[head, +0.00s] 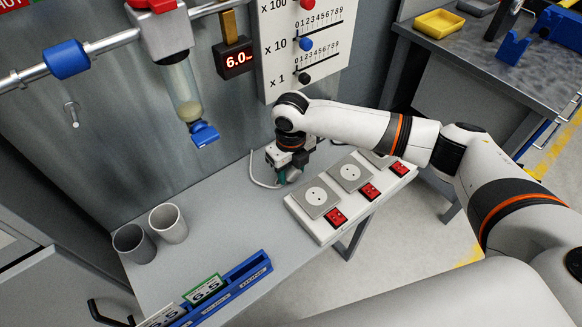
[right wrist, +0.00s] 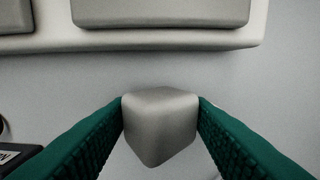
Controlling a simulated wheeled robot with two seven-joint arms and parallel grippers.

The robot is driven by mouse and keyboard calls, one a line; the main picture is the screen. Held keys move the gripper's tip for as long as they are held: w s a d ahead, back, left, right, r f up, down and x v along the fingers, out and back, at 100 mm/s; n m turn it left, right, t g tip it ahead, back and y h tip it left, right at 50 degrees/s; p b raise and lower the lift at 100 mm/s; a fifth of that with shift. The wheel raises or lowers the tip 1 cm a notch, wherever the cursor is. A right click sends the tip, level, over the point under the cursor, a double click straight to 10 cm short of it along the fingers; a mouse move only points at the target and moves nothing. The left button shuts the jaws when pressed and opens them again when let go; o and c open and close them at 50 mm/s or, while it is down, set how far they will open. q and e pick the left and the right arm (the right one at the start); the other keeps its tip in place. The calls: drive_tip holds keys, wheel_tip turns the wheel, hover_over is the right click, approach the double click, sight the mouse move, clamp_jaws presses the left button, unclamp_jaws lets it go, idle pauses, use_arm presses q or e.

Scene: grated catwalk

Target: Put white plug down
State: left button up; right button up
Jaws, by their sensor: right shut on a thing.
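The white plug (right wrist: 158,125) is between the green finger pads of my right gripper (right wrist: 160,108) in the right wrist view, gripped at both sides. In the head view my right gripper (head: 284,174) points down over the grey table, behind the left end of the socket strip; it mostly hides the plug there. A white cable (head: 255,178) loops out to the left of the gripper. The plug is beside the socket strip, apart from it. I cannot tell whether the plug touches the table. My left gripper is not in view.
The white socket strip (head: 318,234) has grey sockets and red switches. Two grey cups (head: 169,222) stand at the left. A blue rack (head: 246,271) with number cards lies at the front edge. The grey tabletop (head: 232,213) between cups and strip is clear. A dial panel hangs behind.

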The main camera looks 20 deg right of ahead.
drive_tip(key=shift+s+f, duration=0.15)
drive_tip(key=shift+f, duration=0.2)
drive_tip(key=o, duration=1.3)
drive_tip(key=shift+f, duration=0.15)
wheel_tip(320, 180, up, 14)
drive_tip(key=shift+f+b, duration=0.2)
drive_tip(key=shift+b, duration=0.2)
